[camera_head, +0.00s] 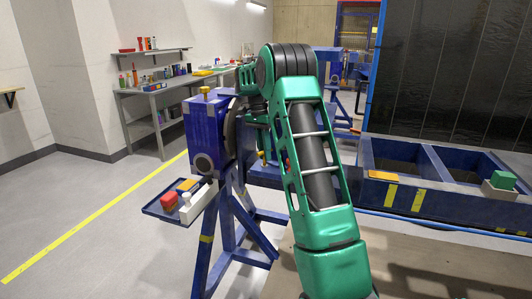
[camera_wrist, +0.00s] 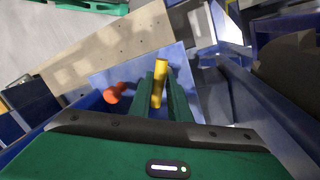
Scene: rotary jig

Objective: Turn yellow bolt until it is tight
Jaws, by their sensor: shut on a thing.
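The yellow bolt (camera_wrist: 158,84) shows in the wrist view as a short yellow shaft between the two green fingers of my gripper (camera_wrist: 161,92). My gripper is shut on it. Blue plate surface lies just beyond the fingertips. How deep the bolt sits is hidden by the fingers. An orange-red knob-like piece (camera_wrist: 113,94) is to the left of the fingers, apart from them. In the head view my green arm covers most of the gripper, and a small yellow spot (camera_head: 262,155) shows left of the arm.
The blue rotary jig stand (camera_head: 208,135) has another yellow piece (camera_head: 205,92) on top. A tray (camera_head: 160,211) with small items juts from its left side. A blue bin frame (camera_head: 400,175) is at right. A grey workbench (camera_head: 165,86) stands behind. Floor at left is clear.

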